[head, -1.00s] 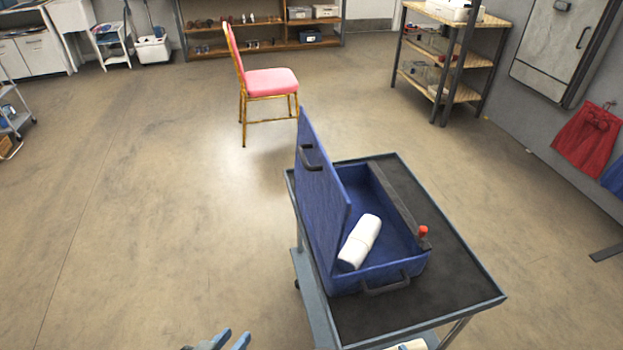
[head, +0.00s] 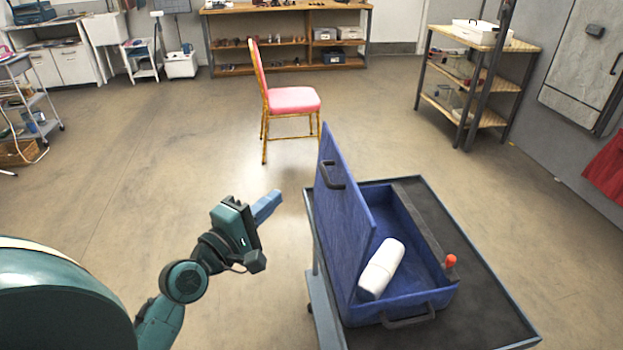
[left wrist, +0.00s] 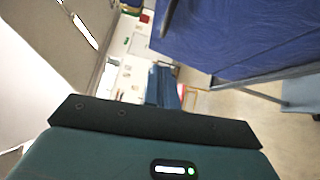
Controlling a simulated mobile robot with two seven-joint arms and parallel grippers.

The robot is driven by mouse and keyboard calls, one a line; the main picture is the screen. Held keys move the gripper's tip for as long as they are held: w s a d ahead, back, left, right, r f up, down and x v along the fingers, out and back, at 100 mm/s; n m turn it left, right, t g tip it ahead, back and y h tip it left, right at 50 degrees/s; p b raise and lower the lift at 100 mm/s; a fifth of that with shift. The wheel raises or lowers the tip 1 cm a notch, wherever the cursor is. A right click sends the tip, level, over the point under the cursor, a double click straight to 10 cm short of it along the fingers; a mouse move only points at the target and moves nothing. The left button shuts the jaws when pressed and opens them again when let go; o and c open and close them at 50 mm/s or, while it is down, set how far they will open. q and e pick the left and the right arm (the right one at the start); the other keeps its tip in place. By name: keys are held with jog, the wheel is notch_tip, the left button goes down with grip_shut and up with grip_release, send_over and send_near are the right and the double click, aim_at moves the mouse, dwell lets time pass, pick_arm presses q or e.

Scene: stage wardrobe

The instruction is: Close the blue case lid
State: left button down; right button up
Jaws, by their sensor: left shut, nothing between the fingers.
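The blue case (head: 408,297) sits on a cart with a dark top. Its blue lid (head: 343,215) stands up on the left side, open, with a dark handle on it. A white roll (head: 381,268) lies inside the case. My left gripper (head: 267,205) is left of the lid, apart from it, its blue fingers shut and empty, pointing right toward the lid's outer face. In the left wrist view the blue fingers (left wrist: 160,88) show at the middle, and the blue lid (left wrist: 240,40) fills the upper right. My right gripper is not in view.
The cart (head: 490,285) has a raised rim. A dark bar with a red-topped item (head: 450,262) lies along the case's right side. A pink chair (head: 292,100) stands behind. The floor left of the cart is clear.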

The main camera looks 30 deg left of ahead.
pick_arm(q)
jog(key=w+d+p, duration=0.2)
jog(key=w+d, duration=0.2)
jog(key=w, duration=0.3)
jog(key=shift+w+r, duration=0.25)
jog(key=shift+r, duration=0.05)
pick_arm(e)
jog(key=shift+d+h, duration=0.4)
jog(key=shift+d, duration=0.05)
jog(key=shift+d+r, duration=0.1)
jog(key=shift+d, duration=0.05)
